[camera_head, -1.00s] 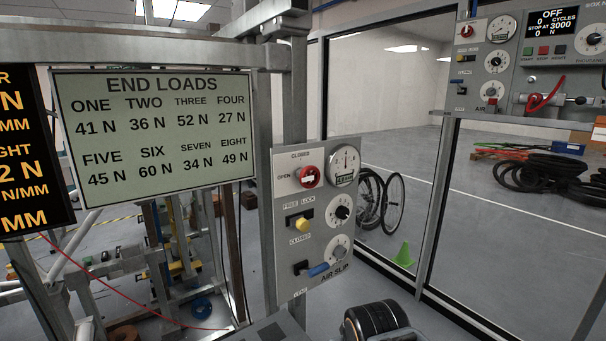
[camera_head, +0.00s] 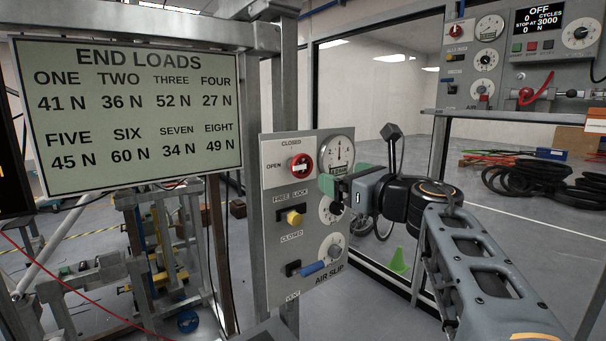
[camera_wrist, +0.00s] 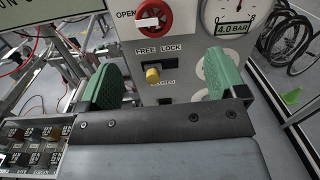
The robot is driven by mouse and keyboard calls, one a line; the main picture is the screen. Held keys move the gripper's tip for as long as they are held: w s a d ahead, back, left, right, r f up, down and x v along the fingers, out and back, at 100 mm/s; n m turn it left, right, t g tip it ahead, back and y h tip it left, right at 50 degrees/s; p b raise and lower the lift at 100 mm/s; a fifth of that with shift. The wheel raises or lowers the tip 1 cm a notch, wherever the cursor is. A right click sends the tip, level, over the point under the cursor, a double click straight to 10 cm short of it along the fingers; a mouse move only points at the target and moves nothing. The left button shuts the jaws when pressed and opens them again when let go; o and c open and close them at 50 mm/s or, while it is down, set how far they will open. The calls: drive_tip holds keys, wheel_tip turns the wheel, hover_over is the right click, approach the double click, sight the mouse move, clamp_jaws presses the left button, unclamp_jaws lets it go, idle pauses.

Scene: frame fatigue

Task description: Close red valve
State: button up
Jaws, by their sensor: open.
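The red valve (camera_head: 300,166) is a round red knob with a pale bar across it, at the top left of the grey AIR SLIP panel (camera_head: 275,252). "CLOSED" is printed above it and "OPEN" to its left. Its bar lies about level, toward "OPEN". In the wrist view the red valve (camera_wrist: 152,18) is at the top, beyond the fingers. My gripper (camera_wrist: 160,88) is open and empty, its two green fingers spread wide in front of the panel. In the head view my gripper (camera_head: 328,184) is right of and below the valve, apart from it.
Below the valve are a yellow knob (camera_head: 293,218) and a blue-handled lever (camera_head: 312,269). A gauge (camera_head: 338,152) is to its right, and dials are partly behind my gripper. A metal post stands behind the panel. A END LOADS sign (camera_head: 135,120) hangs at left.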

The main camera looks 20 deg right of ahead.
sight(304, 167)
drive_tip(key=shift+n+g+y, duration=0.3)
drive_tip(key=shift+n, duration=0.6)
drive_tip(key=p+x, duration=0.2)
drive_tip(key=x, duration=1.1)
drive_tip(key=shift+w+a+f+p, duration=0.15)
drive_tip(key=shift+w+a+p, duration=0.15)
drive_tip(key=shift+p, duration=0.1)
drive_tip(key=c, duration=0.9)
